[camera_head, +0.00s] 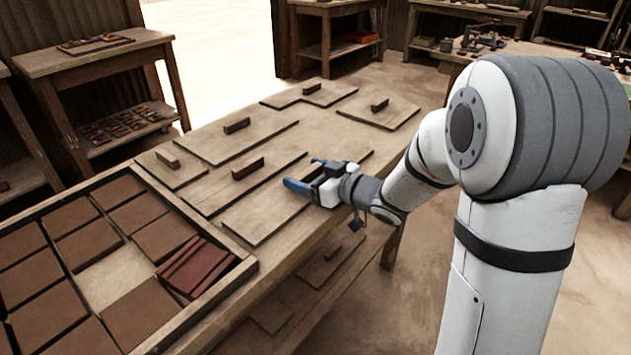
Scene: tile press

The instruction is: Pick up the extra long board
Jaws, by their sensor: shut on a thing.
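Several flat wooden boards with dark upright handles lie on the workbench. My gripper (306,186), with blue fingertips, is over a long board (256,218) near the bench's right edge. It is shut on that board's handle, which the jaws mostly hide. This long board looks like the extra long board; it runs from near the tray to beyond my gripper. It looks flat on or very close to the bench top; I cannot tell if there is a gap beneath it.
Other handled boards are a middle one (222,193), one behind it (215,148), a small one (180,177), and two at the far end (385,115) (318,95). A tray (215,230) of brown tiles is at lower left. More boards lie on the shelf below.

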